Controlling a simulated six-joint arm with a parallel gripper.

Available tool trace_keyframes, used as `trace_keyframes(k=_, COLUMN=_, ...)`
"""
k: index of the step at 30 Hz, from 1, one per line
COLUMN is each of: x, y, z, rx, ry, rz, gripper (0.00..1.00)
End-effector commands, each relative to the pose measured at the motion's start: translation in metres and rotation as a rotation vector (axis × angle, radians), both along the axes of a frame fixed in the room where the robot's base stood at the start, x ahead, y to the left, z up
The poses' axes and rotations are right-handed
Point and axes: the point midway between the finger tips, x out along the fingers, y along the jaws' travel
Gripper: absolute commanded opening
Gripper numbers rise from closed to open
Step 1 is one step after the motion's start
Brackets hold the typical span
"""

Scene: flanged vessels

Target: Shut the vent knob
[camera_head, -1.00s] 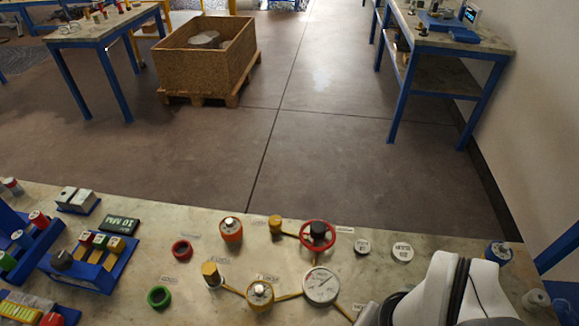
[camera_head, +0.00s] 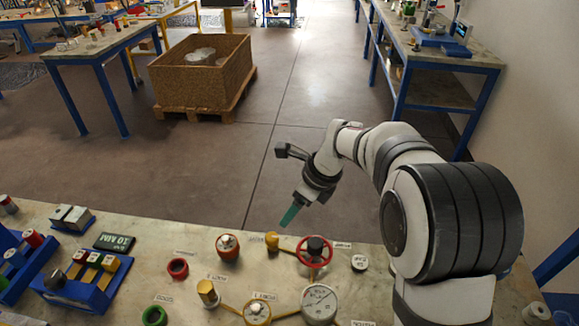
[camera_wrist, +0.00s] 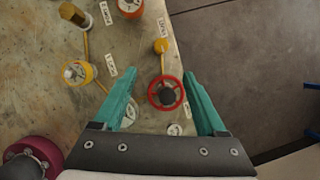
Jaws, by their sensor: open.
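A red handwheel with a dark centre (camera_head: 314,251) stands on the bench near its far edge. In the wrist view the red handwheel (camera_wrist: 157,83) lies between my two teal fingers, seen from above. A small yellow knob (camera_head: 272,241) is just left of it, and in the wrist view the knob (camera_wrist: 161,46) is beyond the fingertips.
A round gauge (camera_head: 320,303), an orange-ringed vessel (camera_head: 228,247), a yellow-capped post (camera_head: 207,292) and a yellow-ringed vessel (camera_head: 257,309) stand close by, some joined by yellow pipes. Red (camera_head: 178,268) and green (camera_head: 154,316) rings lie left. Open floor (camera_head: 180,165) lies beyond the bench.

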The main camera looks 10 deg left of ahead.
Motion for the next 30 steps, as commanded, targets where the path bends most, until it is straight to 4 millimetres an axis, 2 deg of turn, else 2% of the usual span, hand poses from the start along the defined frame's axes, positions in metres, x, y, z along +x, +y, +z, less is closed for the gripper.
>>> trace_keyframes(k=5, x=0.007, y=0.012, z=-0.028, rx=0.006, ry=0.012, rz=-0.027, gripper=0.74)
trace_keyframes(k=12, x=0.017, y=0.037, z=-0.095, rx=0.005, ry=0.012, rz=-0.026, gripper=0.74)
trace_keyframes(k=18, x=0.024, y=0.052, z=-0.135, rx=0.005, ry=0.01, rz=-0.025, gripper=0.74)
trace_keyframes(k=24, x=0.026, y=0.057, z=-0.148, rx=0.005, ry=0.008, rz=-0.025, gripper=0.74)
trace_keyframes(k=30, x=0.027, y=0.057, z=-0.148, rx=0.005, ry=0.008, rz=-0.025, gripper=0.74)
